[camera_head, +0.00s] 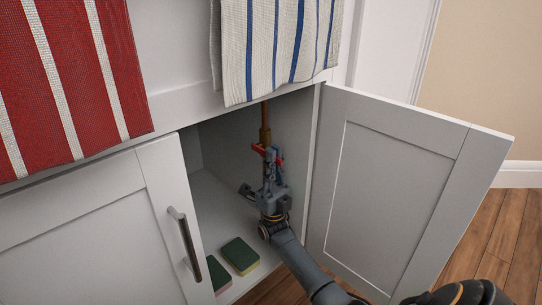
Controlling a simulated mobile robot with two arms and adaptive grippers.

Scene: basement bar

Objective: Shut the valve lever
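A brass-coloured pipe (265,124) comes down inside the open cabinet. The red valve lever (257,148) is at its lower end, and some red shows on both sides of my fingers. My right gripper (270,157) points up at the lever from below, with its fingertips at or very near it. The fingers overlap the valve, so I cannot tell whether they are closed on the lever. The valve body is mostly hidden behind the gripper. My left gripper is not in view.
The right cabinet door (385,190) stands open beside my arm; the left door (100,235) is in front at left. Green sponges (240,255) lie on the cabinet floor. A striped towel (275,50) and a red towel (75,80) hang above.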

